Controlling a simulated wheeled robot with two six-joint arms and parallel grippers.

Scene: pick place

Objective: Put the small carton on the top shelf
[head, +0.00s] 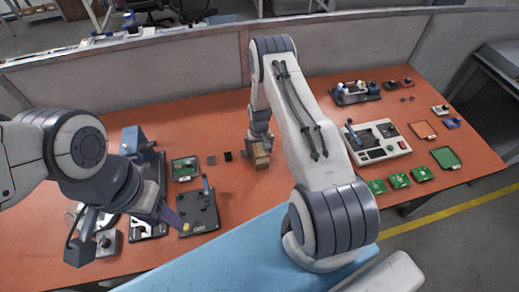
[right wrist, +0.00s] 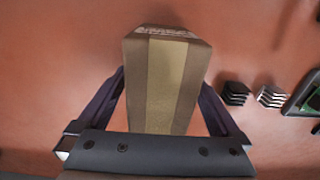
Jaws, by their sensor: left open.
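The small carton (head: 261,158) is a brown box with a paler tan strip, near the middle of the orange table in the head view. In the right wrist view, the carton (right wrist: 165,85) stands between the fingers of my right gripper (right wrist: 165,85), which appear to press on both its sides. My right gripper (head: 260,147) points down in the head view; whether the carton is clear of the table is hard to tell. My left gripper (head: 130,240) is open and empty over the left part of the table. No shelf shows clearly in either view.
Left are a black tool board (head: 198,212), a green circuit board (head: 185,168) and a blue device (head: 138,142). Small dark pieces (head: 228,156) lie beside the carton. Right are a control box (head: 378,143) and several green boards (head: 398,180). A low grey partition (head: 190,62) closes the back.

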